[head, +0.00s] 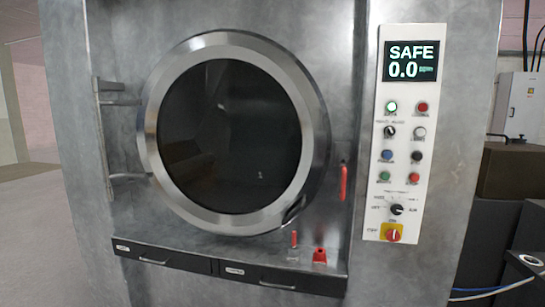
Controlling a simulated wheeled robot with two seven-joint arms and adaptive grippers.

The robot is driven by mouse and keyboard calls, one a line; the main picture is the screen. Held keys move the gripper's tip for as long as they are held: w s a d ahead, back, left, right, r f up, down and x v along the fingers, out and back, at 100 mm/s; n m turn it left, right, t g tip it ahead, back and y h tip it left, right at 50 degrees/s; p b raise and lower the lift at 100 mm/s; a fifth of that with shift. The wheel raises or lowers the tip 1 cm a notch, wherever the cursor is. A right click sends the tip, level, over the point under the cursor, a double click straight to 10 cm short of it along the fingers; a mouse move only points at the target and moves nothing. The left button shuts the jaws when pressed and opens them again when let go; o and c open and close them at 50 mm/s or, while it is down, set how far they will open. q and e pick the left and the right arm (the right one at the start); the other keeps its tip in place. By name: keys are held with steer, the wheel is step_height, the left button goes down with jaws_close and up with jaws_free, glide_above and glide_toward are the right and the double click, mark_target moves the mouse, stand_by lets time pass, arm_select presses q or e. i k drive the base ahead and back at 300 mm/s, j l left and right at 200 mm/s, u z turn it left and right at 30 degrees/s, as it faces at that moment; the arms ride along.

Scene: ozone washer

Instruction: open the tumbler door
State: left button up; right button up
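The tumbler door (234,214) is a round metal ring with a dark glass window (232,130) in the front of the grey machine. It looks shut against the machine's front. A hinge bracket (107,140) is on its left side. A red handle (343,183) stands upright at the right of the door. A smaller red lever (294,239) is below the door's lower right. Neither of my grippers shows in the head view.
A white control panel (404,150) with several buttons is at the right, its screen (411,61) reading SAFE 0.0. Two labelled drawers (160,256) and a red part (320,256) are below the door. Dark boxes (489,222) stand at the right. Floor at the left is clear.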

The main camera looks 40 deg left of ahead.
mark_target(260, 50)
steer(key=u, duration=1.95)
